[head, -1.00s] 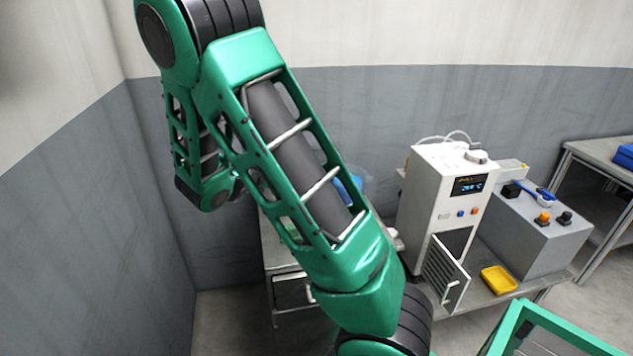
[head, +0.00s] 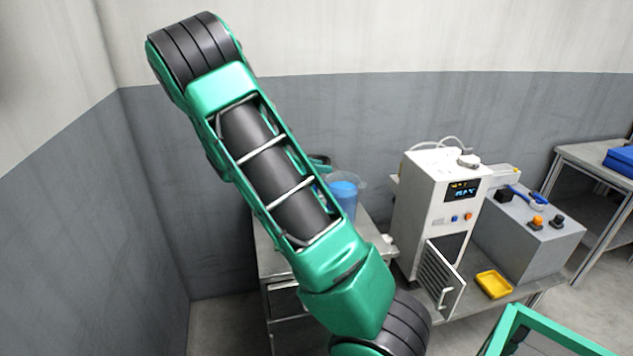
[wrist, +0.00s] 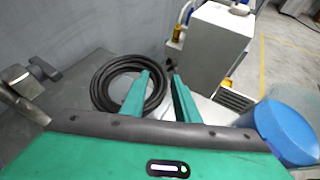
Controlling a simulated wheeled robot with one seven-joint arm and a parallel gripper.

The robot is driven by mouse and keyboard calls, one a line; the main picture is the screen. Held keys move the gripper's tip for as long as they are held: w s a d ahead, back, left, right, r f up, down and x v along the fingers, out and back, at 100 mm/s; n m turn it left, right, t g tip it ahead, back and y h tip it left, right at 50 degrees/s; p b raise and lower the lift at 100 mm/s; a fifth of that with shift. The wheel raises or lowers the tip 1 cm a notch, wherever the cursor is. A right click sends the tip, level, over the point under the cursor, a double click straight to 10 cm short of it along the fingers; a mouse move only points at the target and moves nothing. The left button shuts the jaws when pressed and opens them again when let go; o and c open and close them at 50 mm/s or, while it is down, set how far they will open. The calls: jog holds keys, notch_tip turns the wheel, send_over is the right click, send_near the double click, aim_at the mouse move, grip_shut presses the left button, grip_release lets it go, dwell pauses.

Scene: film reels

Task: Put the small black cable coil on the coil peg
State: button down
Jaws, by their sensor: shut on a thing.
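In the wrist view, the black cable coil (wrist: 99,88) is a round bundle of several loops. My gripper (wrist: 160,78) has its two green fingers at the coil's right side and is shut on that edge, with most of the ring to the left of the fingers. The fingers hide part of the coil's right side. In the head view my green arm hides the gripper, and I cannot make out the coil there. I cannot identify the coil peg in either view.
A metal fitting with a knob (wrist: 42,70) is at the wrist view's left. A blue-topped clear tub (head: 344,192) stands beside the white machine (head: 425,205), whose vented door is open. A yellow tray (head: 494,284) and grey control box (head: 530,235) are further right.

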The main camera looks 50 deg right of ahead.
jog(key=d+f, duration=0.1)
jog(key=w+d+f, duration=0.1)
jog(key=d, duration=0.1)
jog(key=shift+a+f, duration=0.1)
jog(key=shift+f, duration=1.8)
jog(key=shift+f, duration=0.6)
jog(key=c, duration=1.3)
grip_release()
jog(key=shift+w, duration=0.1)
jog(key=shift+a, duration=0.1)
